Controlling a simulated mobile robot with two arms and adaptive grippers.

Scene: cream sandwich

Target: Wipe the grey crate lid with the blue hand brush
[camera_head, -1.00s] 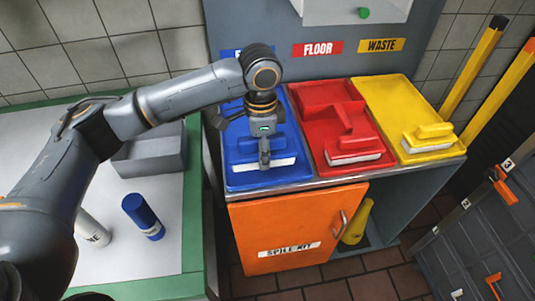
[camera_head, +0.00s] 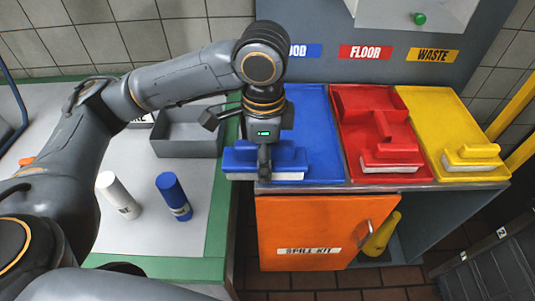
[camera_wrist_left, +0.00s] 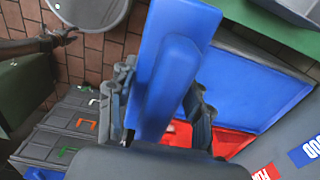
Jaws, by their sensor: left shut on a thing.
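The blue hand brush (camera_head: 240,160) has a pale bristle strip along its lower side. My left gripper (camera_head: 265,172) is shut on its handle and holds it over the left front part of the blue tray, its left end past the tray's edge. In the left wrist view the brush (camera_wrist_left: 180,40) lies between the fingers of the gripper (camera_wrist_left: 163,105). A grey crate (camera_head: 188,148) stands on the table to the left of the brush, apart from it. It looks open-topped; I cannot make out a separate lid. My right gripper is not in view.
The blue tray (camera_head: 315,135) looks empty. The red tray (camera_head: 352,105) and yellow tray (camera_head: 428,110) hold matching brushes. A white bottle (camera_head: 117,195) and a blue bottle (camera_head: 174,197) stand in front of the crate. A gap separates the table's green edge (camera_head: 220,225) from the cabinet.

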